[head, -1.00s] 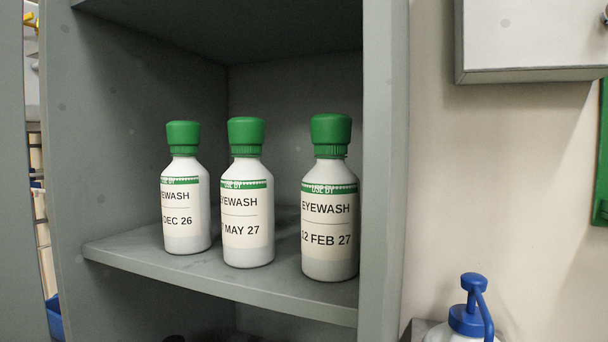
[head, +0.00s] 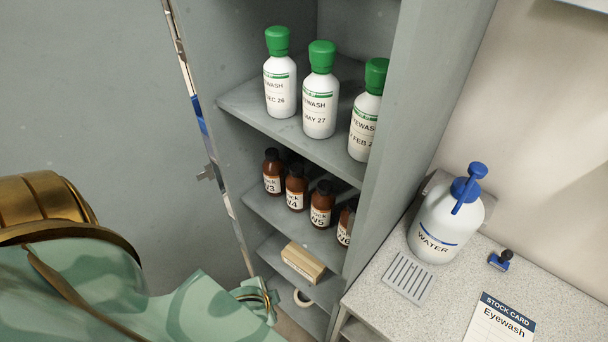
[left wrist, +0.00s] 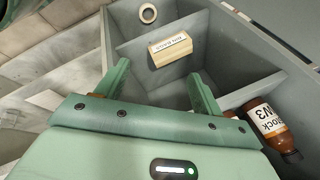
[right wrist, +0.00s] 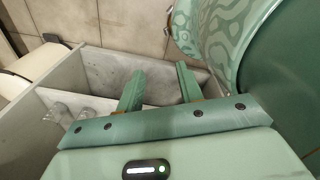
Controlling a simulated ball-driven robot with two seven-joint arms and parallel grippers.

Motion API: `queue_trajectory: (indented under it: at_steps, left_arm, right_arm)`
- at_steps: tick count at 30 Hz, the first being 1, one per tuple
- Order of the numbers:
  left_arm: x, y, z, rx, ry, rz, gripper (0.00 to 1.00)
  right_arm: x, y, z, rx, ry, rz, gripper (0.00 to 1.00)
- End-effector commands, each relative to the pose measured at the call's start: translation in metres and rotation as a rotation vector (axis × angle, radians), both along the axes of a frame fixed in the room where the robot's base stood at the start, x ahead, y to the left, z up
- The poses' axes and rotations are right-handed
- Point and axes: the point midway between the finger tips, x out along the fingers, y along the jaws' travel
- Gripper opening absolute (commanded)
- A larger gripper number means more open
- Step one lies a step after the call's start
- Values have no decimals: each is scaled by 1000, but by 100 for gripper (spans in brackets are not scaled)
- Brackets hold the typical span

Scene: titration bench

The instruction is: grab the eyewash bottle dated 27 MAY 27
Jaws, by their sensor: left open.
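The eyewash bottle marked MAY 27 (head: 319,104) is white with a green cap. It stands upright in the middle of three on the cabinet's upper visible shelf in the head view. The bottle marked DEC 26 (head: 280,88) is to its left. The FEB bottle (head: 364,128) is to its right, partly hidden by the cabinet's side wall. My left gripper (left wrist: 160,82) is open and empty, facing the lower shelves, away from the eyewash bottles. My right gripper (right wrist: 160,85) is open and empty, facing a grey compartment; no bottle shows there.
Brown stock bottles (head: 296,188) stand one shelf below. A small box (head: 303,262) and a tape roll (head: 302,298) are lower. The cabinet's right wall (head: 405,120) bounds the shelves. A water bottle (head: 445,225), stamp (head: 500,261) and stock card (head: 500,320) are on the counter.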

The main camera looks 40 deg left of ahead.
Motion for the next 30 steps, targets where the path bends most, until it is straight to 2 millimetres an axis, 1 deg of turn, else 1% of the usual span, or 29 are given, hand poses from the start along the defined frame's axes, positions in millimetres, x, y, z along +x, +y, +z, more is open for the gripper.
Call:
queue_trajectory:
  at_steps: [1, 2, 3, 5, 6, 8, 9, 11, 12, 14, 15, 16, 18, 19, 23, 27, 30]
  left_arm:
    - [10, 3, 66, 13, -37, -5, 68]
    - [14, 5, 91, 22, -54, -8, 68]
    - [18, 8, 125, 32, -75, -12, 68]
    - [24, 12, 174, 47, -108, -18, 68]
    - [28, 16, 206, 54, -131, -23, 68]
    - [31, 20, 250, 59, -164, -33, 68]
    - [34, 23, 278, 60, -189, -41, 68]
    - [36, 28, 317, 55, -225, -57, 68]
    - [38, 31, 343, 47, -252, -71, 68]
    - [40, 35, 379, 20, -295, -99, 68]
    - [42, 37, 402, -9, -326, -125, 68]
    - [43, 39, 419, -45, -353, -148, 68]
    - [46, 44, 440, -154, -405, -197, 68]
    - [48, 46, 444, -206, -423, -211, 68]
    - [59, 63, 462, -432, -484, -228, 68]
    - [81, 83, 490, -633, -548, -200, 68]
    - [96, 91, 509, -727, -584, -178, 68]
  right_arm:
    - [4, 1, 46, 2, -11, -4, 36]
    - [4, 2, 59, 5, -14, -5, 36]
    - [5, 3, 78, 6, -16, -8, 36]
    - [5, 4, 105, 10, -20, -12, 36]
    - [5, 5, 122, 12, -21, -14, 36]
    - [4, 6, 146, 14, -21, -17, 36]
    - [3, 6, 162, 15, -21, -20, 36]
    - [2, 7, 184, 18, -22, -24, 36]
    - [1, 8, 199, 21, -23, -26, 36]
    - [0, 9, 220, 23, -22, -29, 36]
    - [-1, 10, 234, 24, -22, -31, 36]
    - [-1, 10, 245, 25, -21, -32, 36]
    - [-2, 11, 257, 27, -21, -35, 36]
    - [-2, 11, 258, 28, -22, -36, 36]
    - [-3, 11, 258, 29, -21, -37, 36]
    - [-3, 11, 256, 28, -22, -37, 36]
    - [-3, 11, 256, 28, -22, -37, 36]
